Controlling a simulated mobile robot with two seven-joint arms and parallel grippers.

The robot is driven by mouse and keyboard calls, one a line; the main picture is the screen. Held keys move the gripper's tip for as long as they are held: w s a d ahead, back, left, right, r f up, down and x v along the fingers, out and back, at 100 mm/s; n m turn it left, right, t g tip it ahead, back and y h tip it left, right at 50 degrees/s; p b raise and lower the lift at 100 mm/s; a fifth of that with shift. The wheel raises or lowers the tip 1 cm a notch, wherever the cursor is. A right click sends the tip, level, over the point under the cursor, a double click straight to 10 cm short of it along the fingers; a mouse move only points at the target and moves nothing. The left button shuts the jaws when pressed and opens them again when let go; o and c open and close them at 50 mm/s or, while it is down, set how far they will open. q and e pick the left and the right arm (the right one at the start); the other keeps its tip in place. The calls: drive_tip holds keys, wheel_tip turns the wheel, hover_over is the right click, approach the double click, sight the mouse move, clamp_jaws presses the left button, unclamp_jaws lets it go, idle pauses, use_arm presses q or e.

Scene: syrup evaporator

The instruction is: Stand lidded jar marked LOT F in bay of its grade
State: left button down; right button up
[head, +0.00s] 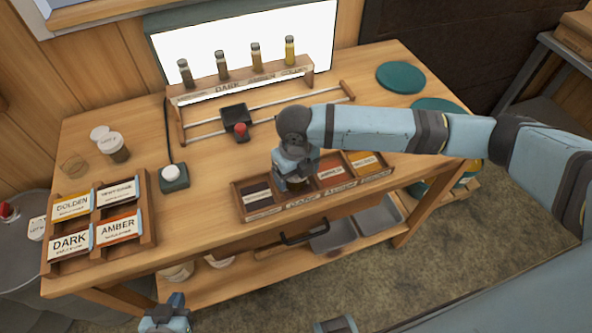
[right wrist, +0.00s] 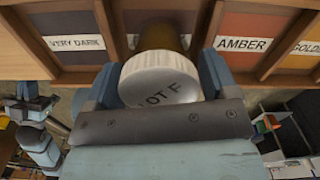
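The jar marked LOT F (right wrist: 160,82) has a white lid with its lettering facing the right wrist camera and a brown body. My right gripper (head: 292,182) has its fingers on both sides of it. The jar is at the bay between VERY DARK and AMBER in the wooden bay tray (head: 262,214); that bay's label is mostly hidden behind the jar. I cannot tell whether the jar touches the bay floor. In the head view the arm and gripper hide most of the jar. My left gripper (head: 165,318) is low at the bottom edge, away from the table.
A card box (head: 150,206) lies front left, near a white-knobbed device (head: 173,178). Several sample bottles (head: 221,66) stand on a rack behind. The table's right end is fairly clear.

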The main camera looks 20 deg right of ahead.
drive_tip(key=shift+o, duration=0.7)
drive_tip(key=shift+r, duration=0.1)
wheel_tip(320, 180, up, 12)
drive_tip(key=shift+b, duration=0.45)
